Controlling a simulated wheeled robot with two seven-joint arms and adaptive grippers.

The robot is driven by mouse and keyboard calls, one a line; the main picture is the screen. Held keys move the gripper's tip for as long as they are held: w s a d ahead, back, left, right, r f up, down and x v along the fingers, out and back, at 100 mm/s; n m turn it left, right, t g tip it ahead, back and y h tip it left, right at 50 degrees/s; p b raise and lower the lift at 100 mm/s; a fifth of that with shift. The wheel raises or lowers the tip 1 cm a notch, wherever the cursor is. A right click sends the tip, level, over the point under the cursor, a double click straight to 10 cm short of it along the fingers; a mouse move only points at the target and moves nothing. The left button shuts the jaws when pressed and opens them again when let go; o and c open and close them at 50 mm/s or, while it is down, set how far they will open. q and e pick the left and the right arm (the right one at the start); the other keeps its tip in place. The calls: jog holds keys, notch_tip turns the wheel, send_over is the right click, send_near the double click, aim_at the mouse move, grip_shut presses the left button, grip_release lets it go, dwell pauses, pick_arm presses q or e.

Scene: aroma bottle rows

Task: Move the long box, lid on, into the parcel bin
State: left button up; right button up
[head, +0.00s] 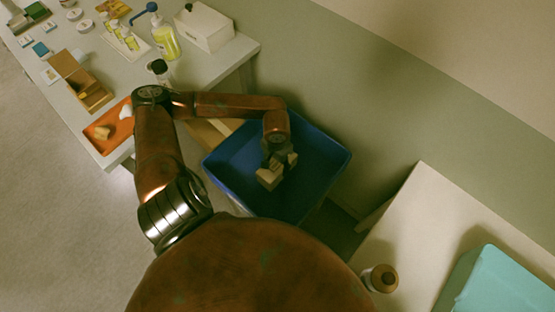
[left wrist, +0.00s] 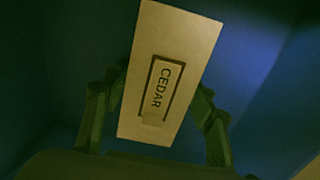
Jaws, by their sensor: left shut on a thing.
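The long box (left wrist: 180,35) is pale, with a framed label reading CEDAR on the face towards the left wrist camera. That face looks closed; I cannot make out a lid seam. My left gripper (head: 278,166) is shut on the box, with one finger on each side of it. In the head view the box (head: 268,179) shows as a small pale block under the gripper. It is over or inside the blue parcel bin (head: 225,167); blue walls surround it in the left wrist view. I cannot tell whether it touches the bin floor. My right gripper is not in view.
A worktable (head: 130,75) at upper left carries an orange tray (head: 91,133), an open brown box (head: 95,101), bottles and a white box (head: 205,28). A second table (head: 425,215) at right holds a brown-topped bottle (head: 381,279) and a teal bin (head: 500,285). A wall runs behind.

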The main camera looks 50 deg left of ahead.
pick_arm(q)
jog(key=shift+f+b, duration=0.5)
jog(key=shift+f, duration=0.05)
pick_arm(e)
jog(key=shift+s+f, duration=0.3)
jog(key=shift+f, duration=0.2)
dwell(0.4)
pick_arm(q)
jog(key=o, duration=1.3)
jog(key=shift+c, duration=0.2)
jog(key=shift+r+p, duration=2.05)
jog(key=shift+r, duration=2.45)
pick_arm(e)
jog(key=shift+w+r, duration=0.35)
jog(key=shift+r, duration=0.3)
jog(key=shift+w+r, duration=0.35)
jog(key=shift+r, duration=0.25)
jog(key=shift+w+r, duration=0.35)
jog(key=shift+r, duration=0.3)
